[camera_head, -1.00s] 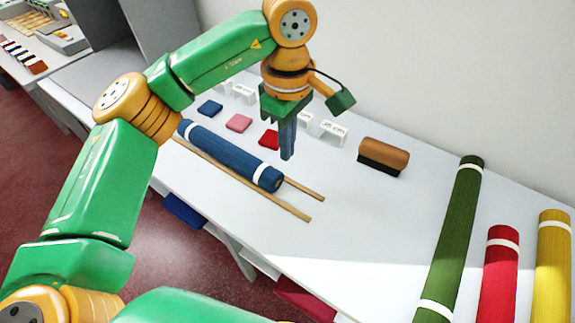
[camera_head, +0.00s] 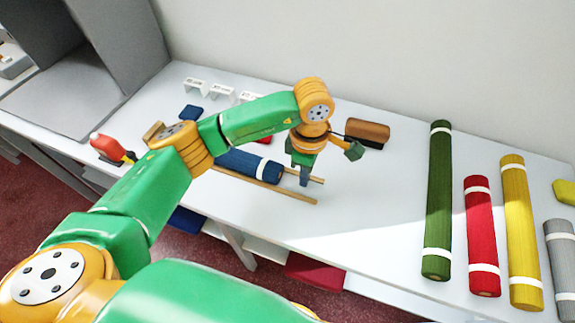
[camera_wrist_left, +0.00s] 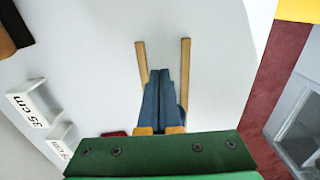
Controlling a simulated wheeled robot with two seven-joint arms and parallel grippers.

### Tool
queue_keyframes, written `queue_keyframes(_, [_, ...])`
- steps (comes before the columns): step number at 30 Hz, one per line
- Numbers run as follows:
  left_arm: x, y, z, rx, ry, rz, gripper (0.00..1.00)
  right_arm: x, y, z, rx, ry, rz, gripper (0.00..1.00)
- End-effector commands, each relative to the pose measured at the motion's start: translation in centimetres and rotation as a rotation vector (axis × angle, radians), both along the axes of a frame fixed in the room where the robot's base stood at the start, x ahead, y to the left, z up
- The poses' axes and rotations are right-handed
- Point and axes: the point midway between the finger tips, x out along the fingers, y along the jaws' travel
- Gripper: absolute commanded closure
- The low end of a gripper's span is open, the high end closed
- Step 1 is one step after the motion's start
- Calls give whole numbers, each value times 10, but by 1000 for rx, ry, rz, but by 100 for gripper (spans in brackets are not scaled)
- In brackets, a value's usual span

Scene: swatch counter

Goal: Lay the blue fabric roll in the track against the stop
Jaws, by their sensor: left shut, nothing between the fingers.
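The blue fabric roll (camera_head: 250,165), with a white band near its right end, lies between the two wooden rails of the track (camera_head: 290,194). My arm hides its left part. The track's left end is also hidden, and I cannot make out the stop. My left gripper (camera_head: 304,182) is shut and empty, pointing down just past the roll's right end, with a small gap showing. In the left wrist view, its blue-grey fingers (camera_wrist_left: 160,85) are together between the rails (camera_wrist_left: 141,62). A sliver of blue shows beside them. My right gripper is not in view.
Green (camera_head: 437,200), red (camera_head: 481,235), yellow (camera_head: 520,235) and grey (camera_head: 561,255) rolls lie at the right. A brown brush-like block (camera_head: 367,130) sits behind the gripper. White size labels (camera_head: 195,88) stand at the back. The counter between track and green roll is clear.

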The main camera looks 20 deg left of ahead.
Motion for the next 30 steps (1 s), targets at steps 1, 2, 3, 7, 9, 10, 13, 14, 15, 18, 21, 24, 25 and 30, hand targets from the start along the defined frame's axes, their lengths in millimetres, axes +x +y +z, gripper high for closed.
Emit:
queue_keyframes(1, [0, 9, 3, 2, 2, 5, 100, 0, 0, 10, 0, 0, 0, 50])
queue_keyframes(2, [0, 15, 4, 2, 2, 5, 100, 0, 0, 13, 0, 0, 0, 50])
queue_keyframes(3, [0, 21, 4, 2, 1, 4, 100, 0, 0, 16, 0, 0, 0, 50])
queue_keyframes(7, [1, 35, 2, 2, 1, 3, 100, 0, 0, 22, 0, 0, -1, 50])
queue_keyframes(9, [1, 39, 1, 1, 0, 1, 100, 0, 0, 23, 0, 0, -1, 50])
queue_keyframes(10, [1, 40, 0, 1, 0, 1, 100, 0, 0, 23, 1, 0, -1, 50])
queue_keyframes(13, [1, 41, -1, 1, -1, 1, 100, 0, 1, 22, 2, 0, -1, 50])
queue_keyframes(14, [1, 41, -1, 1, -1, 1, 100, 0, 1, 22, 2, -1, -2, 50])
queue_keyframes(15, [1, 41, -1, 1, -1, 0, 100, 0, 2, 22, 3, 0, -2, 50])
queue_keyframes(18, [1, 40, -1, 1, -1, 0, 100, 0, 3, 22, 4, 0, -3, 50])
queue_keyframes(21, [2, 45, -3, 2, -1, 2, 100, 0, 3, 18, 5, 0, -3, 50])
queue_keyframes(24, [2, 63, -6, 3, -3, 4, 100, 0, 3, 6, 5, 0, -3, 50])
queue_keyframes(25, [3, 69, -6, 4, -3, 5, 100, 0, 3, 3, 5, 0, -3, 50])
queue_keyframes(30, [3, 90, -3, 3, -1, 2, 100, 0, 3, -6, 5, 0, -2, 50])
